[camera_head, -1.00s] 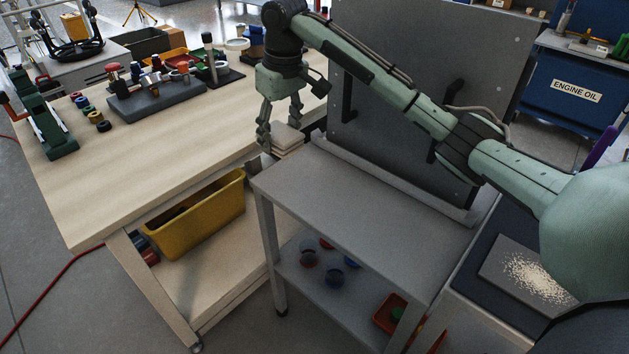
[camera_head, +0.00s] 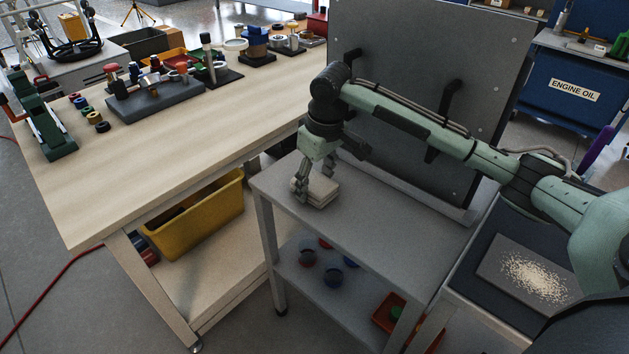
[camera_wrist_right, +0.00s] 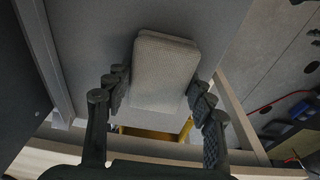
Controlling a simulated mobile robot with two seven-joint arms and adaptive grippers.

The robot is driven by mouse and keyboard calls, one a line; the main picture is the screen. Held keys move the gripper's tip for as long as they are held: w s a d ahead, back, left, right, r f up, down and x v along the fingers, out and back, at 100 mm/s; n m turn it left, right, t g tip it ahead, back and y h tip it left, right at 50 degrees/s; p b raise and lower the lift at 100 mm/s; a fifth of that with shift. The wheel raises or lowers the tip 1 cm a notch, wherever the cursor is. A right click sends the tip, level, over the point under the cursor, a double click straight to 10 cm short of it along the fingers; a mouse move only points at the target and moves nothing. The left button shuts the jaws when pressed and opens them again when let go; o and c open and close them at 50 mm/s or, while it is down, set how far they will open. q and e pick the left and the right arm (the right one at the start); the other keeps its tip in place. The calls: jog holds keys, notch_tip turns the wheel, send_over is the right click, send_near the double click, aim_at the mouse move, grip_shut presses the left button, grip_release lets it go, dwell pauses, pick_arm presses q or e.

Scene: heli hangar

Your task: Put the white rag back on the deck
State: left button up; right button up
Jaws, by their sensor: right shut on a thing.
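The white rag (camera_head: 321,191), a folded pale pad, is at the left end of the grey cart's top deck (camera_head: 390,222). My right gripper (camera_head: 311,184) is shut on the rag, with its fingers pointing down. In the right wrist view the rag (camera_wrist_right: 164,72) extends from between the fingertips (camera_wrist_right: 160,92) over a grey surface. I cannot tell whether the rag touches the deck or is just above it. My left gripper is not in view.
A dark upright panel (camera_head: 420,60) with black handles stands behind the deck. A wooden workbench (camera_head: 190,140) with tools is to the left, over a yellow bin (camera_head: 200,215). A tray with pale granules (camera_head: 535,275) is at the right. The deck's middle is clear.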

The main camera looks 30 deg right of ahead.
jog(key=o, duration=0.9)
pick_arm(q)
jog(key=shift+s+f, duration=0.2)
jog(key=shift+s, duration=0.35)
pick_arm(e)
jog(key=shift+o, duration=0.6)
